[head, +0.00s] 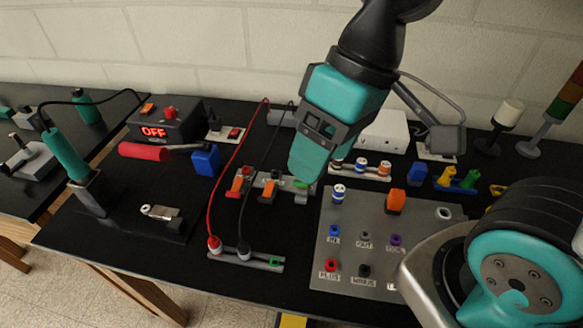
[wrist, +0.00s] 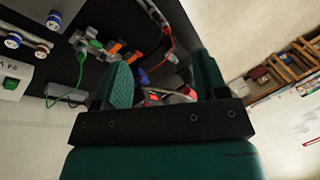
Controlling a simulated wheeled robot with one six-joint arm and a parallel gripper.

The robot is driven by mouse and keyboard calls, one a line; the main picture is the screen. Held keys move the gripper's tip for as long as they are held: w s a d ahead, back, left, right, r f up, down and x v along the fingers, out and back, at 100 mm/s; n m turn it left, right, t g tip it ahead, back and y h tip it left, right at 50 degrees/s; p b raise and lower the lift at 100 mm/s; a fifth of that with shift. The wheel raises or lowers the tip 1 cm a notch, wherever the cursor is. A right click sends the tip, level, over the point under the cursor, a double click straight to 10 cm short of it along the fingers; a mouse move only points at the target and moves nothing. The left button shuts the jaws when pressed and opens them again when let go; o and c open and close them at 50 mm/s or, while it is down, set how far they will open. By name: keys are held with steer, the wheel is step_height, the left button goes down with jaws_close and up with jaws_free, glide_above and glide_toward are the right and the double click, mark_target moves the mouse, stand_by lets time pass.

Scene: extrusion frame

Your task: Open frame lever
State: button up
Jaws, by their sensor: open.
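My gripper (head: 306,172) is teal and points down over the middle of the black table. In the wrist view, my gripper (wrist: 165,82) has its two fingers spread apart with nothing held between them. Two orange levers, a left one (head: 237,184) and a right one (head: 268,189), sit on a light grey rail fixture (head: 287,195) just left of the fingertips, apart from them. The orange levers also show beyond the fingers in the wrist view (wrist: 116,47). I cannot tell which one is the frame lever. My gripper covers part of the fixture's right side.
A red and a black cable run to a connector strip (head: 262,260) in front of the levers. A grey panel (head: 320,255) with coloured sockets is at right. A black box reading OFF (head: 160,124), a blue block (head: 206,160) and a red-handled tool (head: 143,151) stand left. The front left table is fairly clear.

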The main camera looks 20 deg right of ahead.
steer(key=w+d+f+m+g+h+b, duration=0.1)
steer(key=w+d+f+m+g, duration=0.15)
steer(key=w+m, duration=0.6)
steer(key=m+g+b, duration=0.1)
steer(key=m, duration=0.3)
glide_toward(302, 184)
steer(key=x, duration=0.3)
steer(key=w+x, duration=0.1)
steer(key=x, duration=0.7)
steer(key=shift+w+d+f+p, duration=0.25)
steer(key=shift+d+f+p, duration=0.15)
